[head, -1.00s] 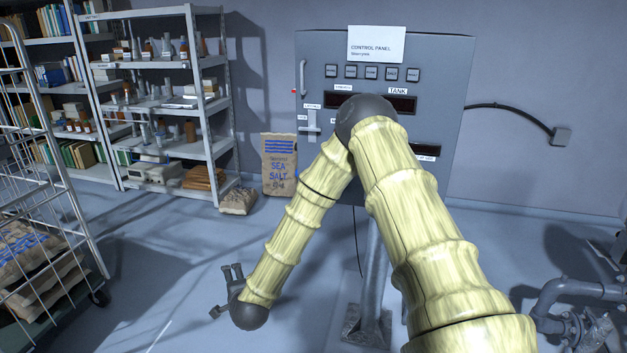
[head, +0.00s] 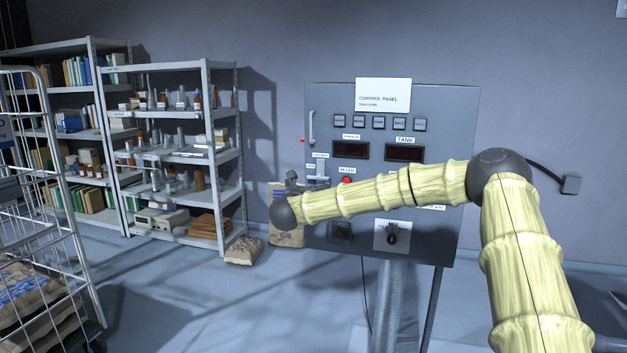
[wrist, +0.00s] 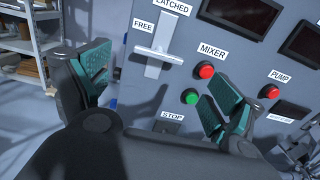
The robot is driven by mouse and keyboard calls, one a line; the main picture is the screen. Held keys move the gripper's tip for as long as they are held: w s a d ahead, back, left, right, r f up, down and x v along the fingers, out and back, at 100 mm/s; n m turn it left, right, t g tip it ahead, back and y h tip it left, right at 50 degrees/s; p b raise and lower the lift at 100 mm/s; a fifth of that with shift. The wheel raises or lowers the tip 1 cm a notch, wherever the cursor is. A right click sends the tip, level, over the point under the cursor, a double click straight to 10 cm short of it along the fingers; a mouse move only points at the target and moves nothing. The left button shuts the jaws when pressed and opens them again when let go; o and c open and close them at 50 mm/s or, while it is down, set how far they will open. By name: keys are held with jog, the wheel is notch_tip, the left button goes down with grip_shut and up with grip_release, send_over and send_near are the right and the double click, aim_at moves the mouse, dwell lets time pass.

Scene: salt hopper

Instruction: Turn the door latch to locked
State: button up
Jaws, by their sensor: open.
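The control panel's door latch (head: 318,180) is a pale bar lying crosswise on an upright plate, left of the red mixer button. In the wrist view the latch bar (wrist: 159,54) lies roughly level, below the LATCHED label (wrist: 172,6) and the FREE label (wrist: 143,27). My gripper (head: 291,178) is just left of the latch in the head view, partly hidden by my wrist. In the wrist view my gripper (wrist: 160,78) is open, with green-padded fingers spread wide and nothing between them. The latch shows beyond the gap, apart from the fingers.
The control panel (head: 460,130) carries a red mixer button (wrist: 205,71), a green button (wrist: 191,97) and a red pump button (wrist: 270,91) near the right finger. A door handle (head: 311,127) is above the latch. A salt sack (head: 287,235) and shelves (head: 222,150) stand left.

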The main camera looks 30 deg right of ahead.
aim_at(318, 178)
jog(key=p+x, duration=0.2)
jog(key=x, duration=0.7)
jog(key=shift+w+p, duration=0.15)
jog(key=shift+p, duration=0.15)
